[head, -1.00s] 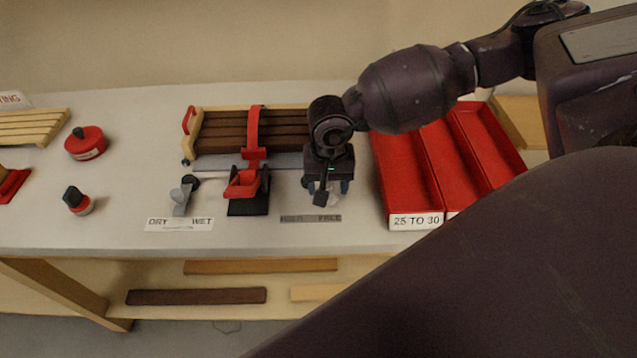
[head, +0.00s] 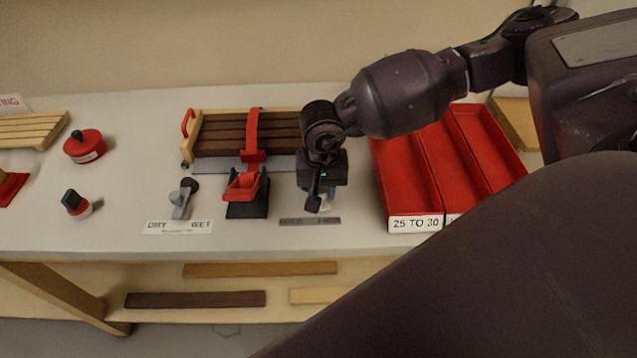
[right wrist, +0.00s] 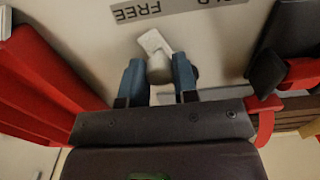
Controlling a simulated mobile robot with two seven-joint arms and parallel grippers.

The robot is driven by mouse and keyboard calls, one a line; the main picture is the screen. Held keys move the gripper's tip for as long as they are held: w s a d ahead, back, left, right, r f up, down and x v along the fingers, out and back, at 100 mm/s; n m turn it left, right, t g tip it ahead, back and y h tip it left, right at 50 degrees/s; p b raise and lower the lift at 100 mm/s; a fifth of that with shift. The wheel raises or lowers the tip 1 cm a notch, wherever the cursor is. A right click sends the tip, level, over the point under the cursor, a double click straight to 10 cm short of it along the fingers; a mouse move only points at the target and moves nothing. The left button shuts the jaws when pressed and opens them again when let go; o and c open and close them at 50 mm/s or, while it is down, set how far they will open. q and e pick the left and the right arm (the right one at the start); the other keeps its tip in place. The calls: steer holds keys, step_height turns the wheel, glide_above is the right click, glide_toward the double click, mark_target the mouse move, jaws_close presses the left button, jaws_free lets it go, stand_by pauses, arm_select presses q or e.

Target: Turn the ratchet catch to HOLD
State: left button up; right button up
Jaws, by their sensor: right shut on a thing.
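The ratchet catch (right wrist: 152,42) is a pale grey lever with a rounded hub in the right wrist view. My right gripper (right wrist: 158,82) is shut on it, with a blue fingertip on each side of the hub. The lever's free end points toward the label strip (right wrist: 180,8), leaning to the FREE side. The strip reads upside down there, with HOLD partly cut off. In the head view my right gripper (head: 322,202) covers most of the catch, just behind the HOLD/FREE strip (head: 310,221). My left gripper is not in view.
Red trays (head: 405,180) marked 25 TO 30 stand close on the right. A red clamp on a black base (head: 247,207) and a grey DRY/WET lever (head: 181,203) stand to the left. Dark slats (head: 220,137) lie behind. The bench front is clear.

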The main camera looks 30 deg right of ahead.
steer(key=shift+w+a, duration=0.1)
steer(key=shift+a, duration=0.15)
steer(key=shift+w+a, duration=0.2)
steer(key=shift+a, duration=0.35)
steer(key=shift+w+a, duration=0.1)
steer(key=shift+a, duration=0.15)
steer(key=shift+a+b, duration=0.1)
steer(key=shift+b, duration=0.2)
